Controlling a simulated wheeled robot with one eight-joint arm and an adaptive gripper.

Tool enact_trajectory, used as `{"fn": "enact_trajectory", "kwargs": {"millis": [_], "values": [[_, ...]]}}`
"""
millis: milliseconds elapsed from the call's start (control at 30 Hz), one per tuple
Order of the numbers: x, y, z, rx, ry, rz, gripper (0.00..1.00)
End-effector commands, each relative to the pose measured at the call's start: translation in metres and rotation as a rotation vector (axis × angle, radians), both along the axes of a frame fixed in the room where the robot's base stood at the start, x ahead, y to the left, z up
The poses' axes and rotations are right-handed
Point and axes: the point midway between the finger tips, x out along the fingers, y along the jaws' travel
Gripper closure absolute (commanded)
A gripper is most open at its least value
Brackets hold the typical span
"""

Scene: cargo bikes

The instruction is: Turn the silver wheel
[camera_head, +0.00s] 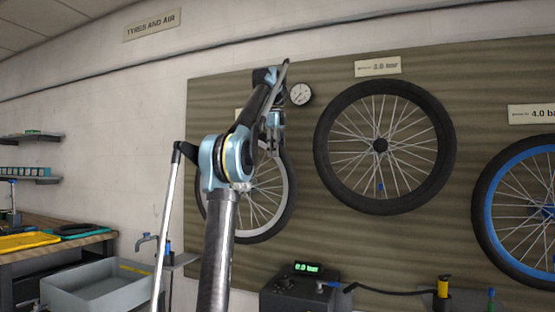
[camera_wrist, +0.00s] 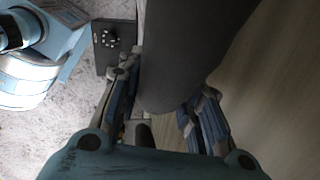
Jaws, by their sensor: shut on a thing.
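The silver wheel (camera_head: 289,190) hangs on the left of the wall board in the head view, with a dark tyre and a pale silver rim. My arm hides its upper left part and its hub. My gripper (camera_head: 272,150) is at the top of this wheel. In the wrist view the dark tyre (camera_wrist: 190,50) runs between the two fingers of my gripper (camera_wrist: 166,95), which is shut on it. The exact contact at the fingertips is partly hidden.
A black wheel (camera_head: 380,145) hangs to the right, and a blue-rimmed wheel (camera_head: 490,205) at the far right. A round gauge (camera_head: 299,94) is close to my gripper. Below stand a pump unit (camera_head: 300,290) with a green display and a grey sink (camera_head: 95,290).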

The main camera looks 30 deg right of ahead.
Motion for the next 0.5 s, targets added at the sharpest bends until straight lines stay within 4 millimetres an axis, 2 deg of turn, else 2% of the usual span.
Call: {"fn": "enact_trajectory", "kwargs": {"millis": [33,200,500], "values": [[0.0060,0.0018,0.0030,-0.013,0.012,0.004,1.00],[0.0121,0.0068,0.0105,-0.043,0.053,0.003,1.00],[0.0130,0.0081,0.0126,-0.054,0.064,0.002,1.00]]}}
